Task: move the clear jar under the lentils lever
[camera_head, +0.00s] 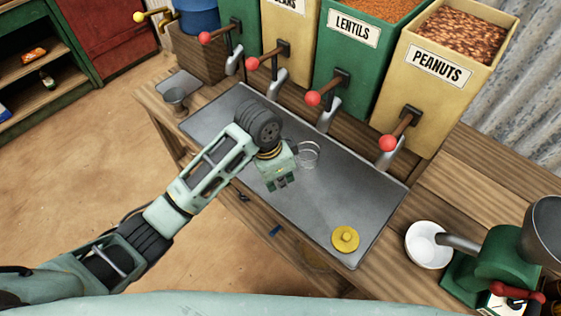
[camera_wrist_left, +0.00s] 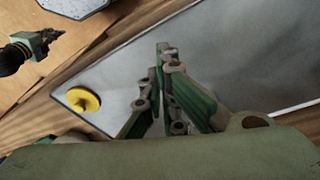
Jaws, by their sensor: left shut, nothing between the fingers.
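The clear jar (camera_head: 309,154) stands upright on the grey metal mat (camera_head: 300,203), just right of my left gripper (camera_head: 283,186). A small gap seems to lie between them. My left gripper is shut and empty, pointing down over the mat; its fingers meet in the left wrist view (camera_wrist_left: 168,55), where I cannot make out the jar. The green lentils dispenser (camera_head: 343,62) stands behind the mat. Its lever (camera_head: 313,98) has a red ball and a metal spout (camera_head: 328,115), behind and slightly right of the jar. What seems my right gripper (camera_wrist_left: 42,45) shows small in the left wrist view.
A yellow disc with a knob (camera_head: 345,239) lies at the mat's front right; it also shows in the left wrist view (camera_wrist_left: 83,99). The peanuts lever (camera_head: 388,143) hangs to the right. A white bowl (camera_head: 425,245) stands by a green grinder (camera_head: 487,265). A metal cup (camera_head: 176,101) stands at left.

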